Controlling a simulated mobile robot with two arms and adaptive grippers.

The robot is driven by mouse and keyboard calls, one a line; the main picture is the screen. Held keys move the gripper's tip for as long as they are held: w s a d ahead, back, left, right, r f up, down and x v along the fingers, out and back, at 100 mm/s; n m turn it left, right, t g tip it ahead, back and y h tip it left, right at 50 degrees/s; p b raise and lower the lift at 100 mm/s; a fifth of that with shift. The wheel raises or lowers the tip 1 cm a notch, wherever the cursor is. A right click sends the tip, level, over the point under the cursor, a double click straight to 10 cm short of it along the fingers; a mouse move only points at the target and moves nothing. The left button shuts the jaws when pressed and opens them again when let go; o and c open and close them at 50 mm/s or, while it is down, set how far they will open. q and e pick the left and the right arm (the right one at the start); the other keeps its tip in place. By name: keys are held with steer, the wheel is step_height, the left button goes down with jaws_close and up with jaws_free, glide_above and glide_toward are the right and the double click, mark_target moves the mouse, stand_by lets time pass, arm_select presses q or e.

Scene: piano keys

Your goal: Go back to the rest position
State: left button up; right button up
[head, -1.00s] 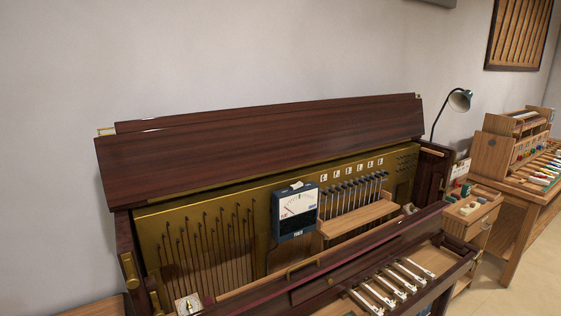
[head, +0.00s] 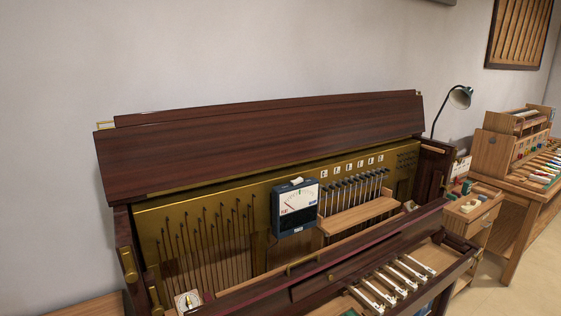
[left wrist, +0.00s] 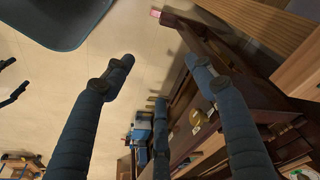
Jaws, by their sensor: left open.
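My left gripper (left wrist: 160,66) shows in the left wrist view with its dark blue fingers spread wide apart. Nothing is held between them. Behind the fingers are pale floor and dark wooden parts of the piano (left wrist: 195,143), whose exact distance I cannot tell. Neither gripper shows in the head view. There the upright piano (head: 260,150) stands against the wall with its brass-coloured panel exposed. My right gripper is not in view.
A blue-framed meter (head: 297,208) sits at the panel's middle, beside a row of levers (head: 352,190). White keys (head: 390,285) lie on the front shelf. A lamp (head: 460,97), a small drawer cabinet (head: 472,212) and a workbench (head: 520,205) stand at right.

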arm_select(q)
steer(key=s+f+b, duration=0.1)
steer(key=s+f, duration=0.2)
steer(key=f, duration=0.4)
steer(key=s+a+f+g+b, duration=0.1)
steer(key=s+f, duration=0.1)
steer(key=f, duration=0.5)
steer(key=s+f+b, duration=0.1)
steer(key=s+f, duration=0.2)
steer(key=f, duration=0.4)
steer(key=s+a+f+b, duration=0.1)
steer(key=s+a+f, duration=0.1)
steer(key=s+f, duration=0.8)
steer(key=s, duration=0.2)
steer(key=shift+s+a+f+g, duration=0.2)
steer(key=shift+s+f+g, duration=0.1)
steer(key=shift+g, duration=0.1)
